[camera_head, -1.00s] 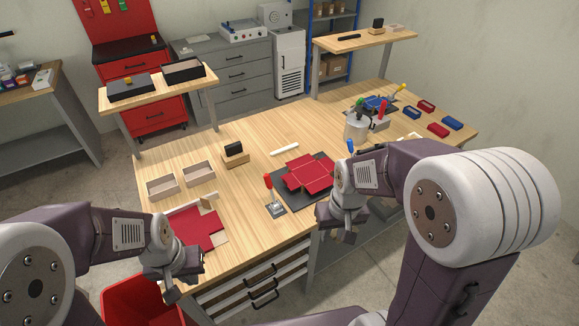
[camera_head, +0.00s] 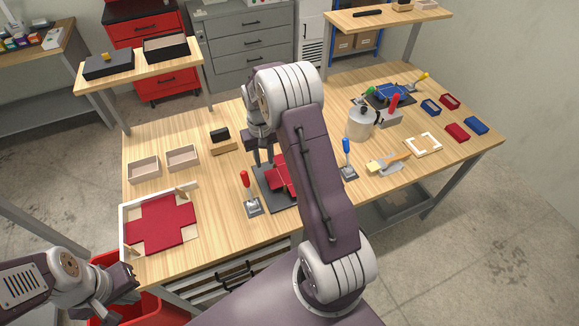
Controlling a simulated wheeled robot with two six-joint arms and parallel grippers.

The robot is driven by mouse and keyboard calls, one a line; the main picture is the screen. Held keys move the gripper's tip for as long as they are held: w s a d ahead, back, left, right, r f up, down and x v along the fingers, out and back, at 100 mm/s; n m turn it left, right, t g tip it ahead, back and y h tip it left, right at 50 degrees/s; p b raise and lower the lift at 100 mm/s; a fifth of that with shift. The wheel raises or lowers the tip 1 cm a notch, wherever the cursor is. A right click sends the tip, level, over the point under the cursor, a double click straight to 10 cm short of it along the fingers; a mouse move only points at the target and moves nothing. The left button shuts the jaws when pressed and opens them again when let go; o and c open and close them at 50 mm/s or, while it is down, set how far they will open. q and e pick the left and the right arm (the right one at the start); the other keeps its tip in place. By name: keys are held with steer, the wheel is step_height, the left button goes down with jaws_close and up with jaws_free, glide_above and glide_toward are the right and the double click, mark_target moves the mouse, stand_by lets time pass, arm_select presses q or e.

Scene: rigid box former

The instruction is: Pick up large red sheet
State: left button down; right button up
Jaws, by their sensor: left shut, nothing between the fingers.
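A large red cross-shaped sheet (camera_head: 162,222) lies flat in a pale shallow holder (camera_head: 124,235) at the table's left front. Another red piece (camera_head: 279,173) lies on a dark mat (camera_head: 262,186) at mid-table, largely hidden by my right arm. My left gripper (camera_head: 132,283) is shut and empty, below and in front of the cross-shaped sheet, over the red bin. My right gripper (camera_head: 263,160) points down at the back left of the dark mat, beside the red piece. Its opening and any contact are unclear.
A red-handled tool (camera_head: 247,186) stands left of the mat and a blue-handled one (camera_head: 347,155) right of it. Two open boxes (camera_head: 145,170) are behind the cross-shaped sheet. A pot (camera_head: 361,124) stands to the right. A red bin (camera_head: 150,307) is below the front edge.

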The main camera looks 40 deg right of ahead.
mark_target(266, 175)
step_height(266, 175, down, 4)
steer(key=shift+d+r+p, duration=0.1)
steer(key=shift+r+p, duration=0.1)
steer(key=shift+p, duration=0.3)
steer(key=shift+f, duration=0.4)
steer(key=f, duration=0.1)
steer(key=f+p, duration=0.1)
steer(key=f, duration=0.2)
steer(key=shift+s+a+p, duration=0.15)
steer(key=shift+a+p, duration=0.1)
steer(key=shift+p, duration=0.15)
steer(key=shift+d+f, duration=0.15)
steer(key=shift+f, duration=0.2)
steer(key=shift+r, duration=0.1)
jaws_close()
